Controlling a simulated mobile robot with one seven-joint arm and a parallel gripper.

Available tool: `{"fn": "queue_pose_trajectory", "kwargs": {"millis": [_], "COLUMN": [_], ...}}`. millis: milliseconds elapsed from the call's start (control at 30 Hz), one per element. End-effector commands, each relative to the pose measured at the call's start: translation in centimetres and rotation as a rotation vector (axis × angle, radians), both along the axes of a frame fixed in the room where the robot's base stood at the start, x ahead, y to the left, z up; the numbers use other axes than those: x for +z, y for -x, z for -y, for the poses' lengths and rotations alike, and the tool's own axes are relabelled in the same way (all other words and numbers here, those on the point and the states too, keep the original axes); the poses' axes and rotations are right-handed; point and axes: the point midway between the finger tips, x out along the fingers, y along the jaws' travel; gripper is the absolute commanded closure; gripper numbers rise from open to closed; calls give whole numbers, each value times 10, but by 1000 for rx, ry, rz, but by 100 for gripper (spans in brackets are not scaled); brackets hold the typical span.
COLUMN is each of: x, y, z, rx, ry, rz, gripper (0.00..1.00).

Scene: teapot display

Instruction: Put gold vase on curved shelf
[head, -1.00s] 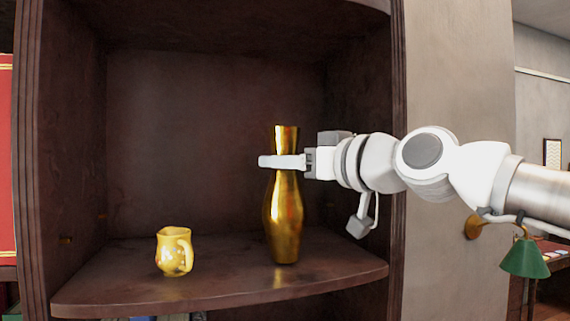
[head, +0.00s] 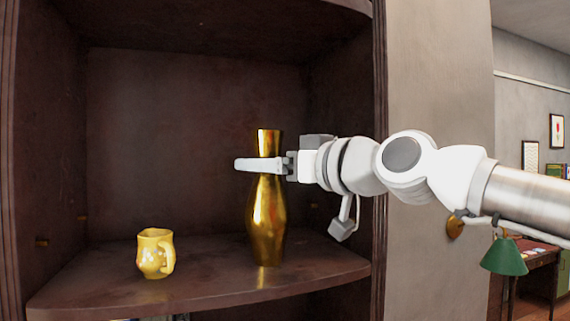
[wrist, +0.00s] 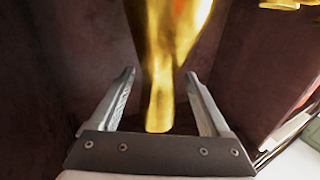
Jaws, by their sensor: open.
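The tall gold vase (head: 267,220) stands upright on the curved dark wood shelf (head: 200,288), right of its middle. My gripper (head: 258,165) reaches in from the right at the height of the vase's narrow neck. In the wrist view my gripper (wrist: 160,90) has its two fingers spread apart, one on each side of the vase (wrist: 160,80). Gaps show between the fingers and the gold surface, so it is open around the neck. In the head view a finger crosses in front of the neck and hides part of it.
A yellow mug (head: 155,254) stands on the shelf left of the vase, with bare shelf between them. The cabinet's side post (head: 379,110) is right of the vase, behind my arm. A green lamp (head: 504,257) is at the far right.

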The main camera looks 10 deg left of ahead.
Motion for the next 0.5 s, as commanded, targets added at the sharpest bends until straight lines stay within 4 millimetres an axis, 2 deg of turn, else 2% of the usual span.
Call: {"fn": "queue_pose_trajectory", "kwargs": {"millis": [33, 167, 500], "x": [4, 0, 0], "y": [0, 5, 36], "z": [0, 12, 58], "rx": [0, -3, -4], "ry": [0, -1, -2], "rz": [0, -2, 0], "gripper": [20, 20, 20]}}
